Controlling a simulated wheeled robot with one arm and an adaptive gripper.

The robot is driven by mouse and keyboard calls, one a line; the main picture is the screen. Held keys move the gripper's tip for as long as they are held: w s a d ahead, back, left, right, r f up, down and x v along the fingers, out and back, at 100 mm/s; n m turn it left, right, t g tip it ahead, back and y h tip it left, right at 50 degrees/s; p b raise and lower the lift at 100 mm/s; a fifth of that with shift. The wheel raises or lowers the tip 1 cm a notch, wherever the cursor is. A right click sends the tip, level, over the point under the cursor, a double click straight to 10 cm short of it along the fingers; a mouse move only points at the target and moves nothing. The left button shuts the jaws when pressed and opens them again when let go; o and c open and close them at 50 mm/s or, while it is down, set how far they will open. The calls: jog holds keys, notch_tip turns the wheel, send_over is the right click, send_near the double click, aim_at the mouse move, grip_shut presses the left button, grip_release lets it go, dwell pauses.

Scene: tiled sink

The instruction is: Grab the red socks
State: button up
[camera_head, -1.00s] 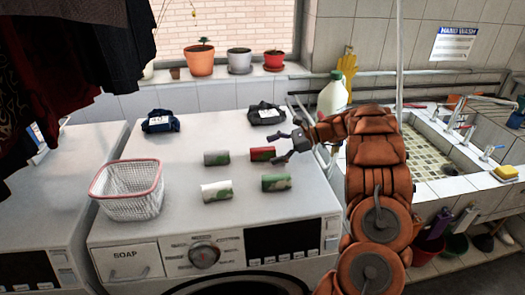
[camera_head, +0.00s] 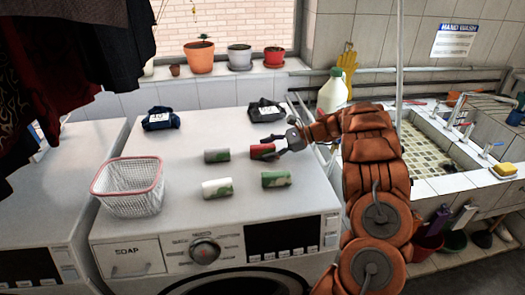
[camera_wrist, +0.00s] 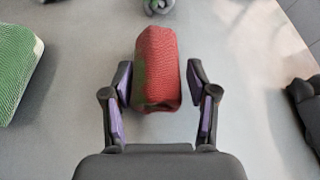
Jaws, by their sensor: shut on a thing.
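The red socks (camera_head: 262,151) are a rolled bundle with a darker patch at one end, on top of the white washing machine. In the wrist view the red socks (camera_wrist: 158,65) lie between the two fingers. I cannot tell whether the socks are off the surface.
A wire basket (camera_head: 128,190) stands at left. Two dark folded items (camera_head: 161,120) (camera_head: 266,111) lie at the back. A white jug (camera_head: 332,92) stands behind my arm.

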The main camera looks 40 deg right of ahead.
jog(key=c, duration=0.3)
